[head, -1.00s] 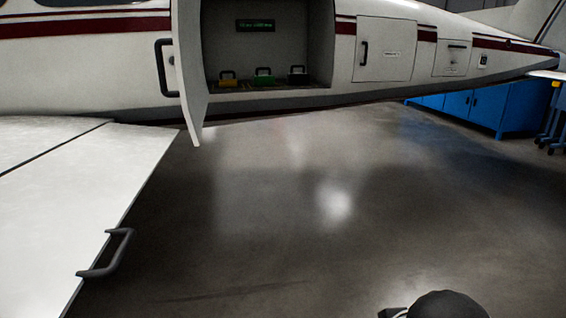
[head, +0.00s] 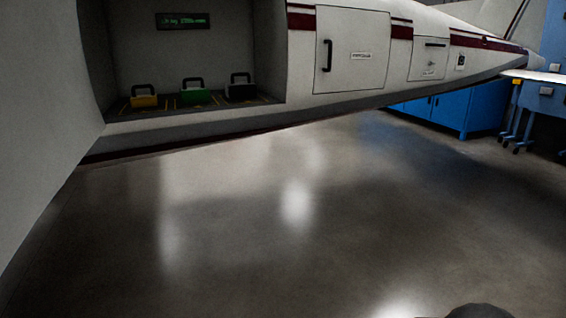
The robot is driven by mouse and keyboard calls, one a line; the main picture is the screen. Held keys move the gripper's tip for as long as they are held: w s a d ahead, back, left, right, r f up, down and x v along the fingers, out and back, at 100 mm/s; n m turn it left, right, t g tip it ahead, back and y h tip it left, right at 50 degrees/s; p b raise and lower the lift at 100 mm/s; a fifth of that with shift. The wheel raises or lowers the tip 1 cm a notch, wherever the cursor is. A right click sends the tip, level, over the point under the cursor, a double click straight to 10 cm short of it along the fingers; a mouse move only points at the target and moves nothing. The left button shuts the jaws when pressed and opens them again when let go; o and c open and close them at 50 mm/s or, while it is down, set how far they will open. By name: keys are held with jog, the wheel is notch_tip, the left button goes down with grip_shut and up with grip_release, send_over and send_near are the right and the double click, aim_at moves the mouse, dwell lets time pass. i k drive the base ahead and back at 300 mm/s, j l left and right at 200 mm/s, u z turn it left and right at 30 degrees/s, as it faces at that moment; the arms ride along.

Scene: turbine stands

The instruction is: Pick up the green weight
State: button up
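The green weight (head: 193,97) stands upright on the floor of an open compartment (head: 215,40) in the side of the aircraft. It has a dark handle on top. It is between a yellow weight (head: 144,101) on its left and a black weight (head: 240,92) on its right, with small gaps between them. My gripper's fingers do not show. Only a dark rounded part, perhaps of my own arm, shows at the bottom right edge.
The open compartment door (head: 40,110) fills the left edge. A lit sign (head: 183,20) hangs on the compartment's back wall. A closed hatch (head: 352,50) is to the right. Blue cabinets (head: 455,108) stand at the back right. The grey floor (head: 300,230) in front is clear.

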aim_at(191, 94)
jog(key=i+l+u, duration=0.1)
jog(key=i+u, duration=0.35)
jog(key=i+l+u, duration=0.25)
jog(key=u, duration=0.15)
jog(key=i+l+u, duration=0.45)
